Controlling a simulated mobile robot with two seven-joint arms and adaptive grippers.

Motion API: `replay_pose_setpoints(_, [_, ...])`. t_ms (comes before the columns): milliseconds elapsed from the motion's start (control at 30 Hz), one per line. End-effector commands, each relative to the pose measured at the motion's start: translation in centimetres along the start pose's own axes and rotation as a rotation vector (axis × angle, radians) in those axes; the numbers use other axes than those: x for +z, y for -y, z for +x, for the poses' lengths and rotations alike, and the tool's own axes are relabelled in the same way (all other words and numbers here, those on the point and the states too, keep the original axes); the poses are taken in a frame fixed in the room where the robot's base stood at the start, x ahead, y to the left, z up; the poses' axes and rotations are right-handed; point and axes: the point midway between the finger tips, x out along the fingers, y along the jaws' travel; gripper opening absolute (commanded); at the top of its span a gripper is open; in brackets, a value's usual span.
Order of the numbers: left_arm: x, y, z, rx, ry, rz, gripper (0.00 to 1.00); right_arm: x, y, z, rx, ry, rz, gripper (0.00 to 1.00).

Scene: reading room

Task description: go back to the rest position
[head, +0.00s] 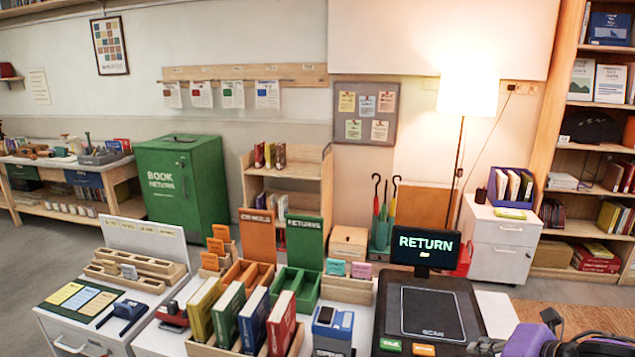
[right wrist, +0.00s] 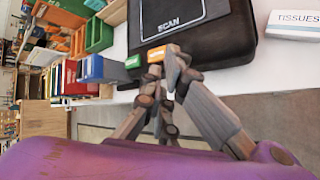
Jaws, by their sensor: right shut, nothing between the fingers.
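My right gripper (head: 486,347) is at the bottom right of the head view, at the front edge of the desk, by the front right corner of the black scanner (head: 432,312). In the right wrist view its fingers (right wrist: 166,70) are together with nothing between them. They lie in front of the scanner's edge, close in the picture to the orange and green buttons (right wrist: 133,62); I cannot tell whether they touch. My left gripper is in neither view.
A RETURN screen (head: 425,246) stands behind the scanner. Books (head: 282,322) fill a wooden rack to its left. A tissue box (right wrist: 293,24) lies on the desk beside the scanner. Open floor (right wrist: 265,108) shows in front of the desk.

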Motion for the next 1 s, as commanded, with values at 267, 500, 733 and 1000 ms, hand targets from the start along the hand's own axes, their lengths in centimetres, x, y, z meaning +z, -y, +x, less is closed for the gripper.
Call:
replay_pose_setpoints(267, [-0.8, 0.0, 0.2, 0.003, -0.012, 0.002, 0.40, -7.4, -1.4, 4.6, 0.110, -0.080, 0.444, 0.00])
replay_pose_setpoints(500, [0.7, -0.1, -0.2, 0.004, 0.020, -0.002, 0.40, -15.9, 0.3, 7.2, 0.170, -0.142, 0.982, 0.00])
replay_pose_setpoints(733, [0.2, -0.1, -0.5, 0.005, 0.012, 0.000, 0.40, -22.8, 5.6, 7.3, 0.181, -0.088, 1.536, 0.00])
replay_pose_setpoints(1000, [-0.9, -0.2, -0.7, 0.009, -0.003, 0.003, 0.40, -30.9, 16.0, 3.6, 0.133, 0.154, 2.052, 0.00])
